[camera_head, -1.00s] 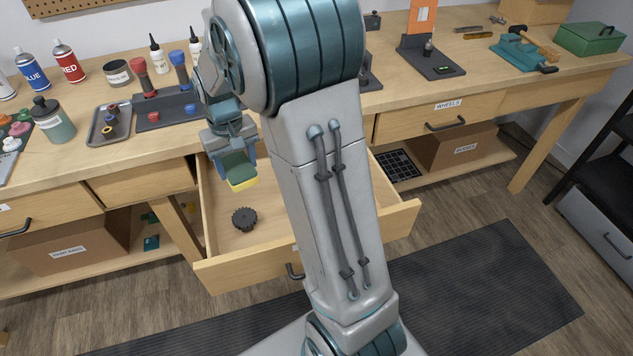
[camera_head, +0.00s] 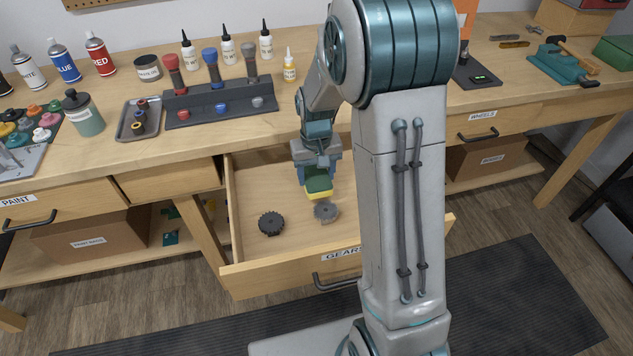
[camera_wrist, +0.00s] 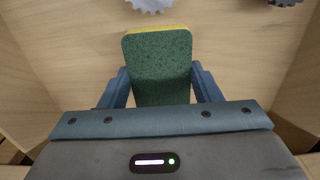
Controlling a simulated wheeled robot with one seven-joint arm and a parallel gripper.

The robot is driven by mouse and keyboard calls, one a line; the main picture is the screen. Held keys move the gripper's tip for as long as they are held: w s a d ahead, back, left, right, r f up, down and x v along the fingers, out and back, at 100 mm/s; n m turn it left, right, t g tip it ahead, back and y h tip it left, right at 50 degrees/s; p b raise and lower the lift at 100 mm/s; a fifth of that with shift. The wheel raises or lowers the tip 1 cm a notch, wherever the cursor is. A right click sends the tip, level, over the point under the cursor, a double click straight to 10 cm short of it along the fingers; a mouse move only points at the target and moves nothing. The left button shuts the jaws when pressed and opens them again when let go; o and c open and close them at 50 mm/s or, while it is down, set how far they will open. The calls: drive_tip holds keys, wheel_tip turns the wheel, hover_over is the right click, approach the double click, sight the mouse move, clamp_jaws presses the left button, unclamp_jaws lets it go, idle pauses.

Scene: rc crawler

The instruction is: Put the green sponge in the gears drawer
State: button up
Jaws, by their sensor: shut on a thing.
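The green sponge (camera_head: 318,186) has a yellow layer on one side. My gripper (camera_head: 318,176) is shut on it and holds it over the open gears drawer (camera_head: 290,263). In the wrist view, the sponge (camera_wrist: 159,66) sits between the two blue fingers of my gripper (camera_wrist: 160,86), with the wooden drawer interior beyond it. The drawer is pulled out, and its front carries a GEARS label and a dark handle. A dark gear (camera_head: 271,223) and a grey gear (camera_head: 326,211) lie on its floor. I cannot tell whether the sponge touches the floor.
My arm hides the drawer's right part. The wheels drawer (camera_head: 500,120) and paint drawer (camera_head: 60,203) are closed. The drawer's left floor is free around the dark gear.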

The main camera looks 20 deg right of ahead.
sight(316, 176)
drive_tip(key=shift+f, duration=1.6)
drive_tip(key=shift+f, duration=0.1)
drive_tip(key=shift+f, duration=0.15)
drive_tip(key=o, duration=1)
drive_tip(key=shift+r, duration=0.2)
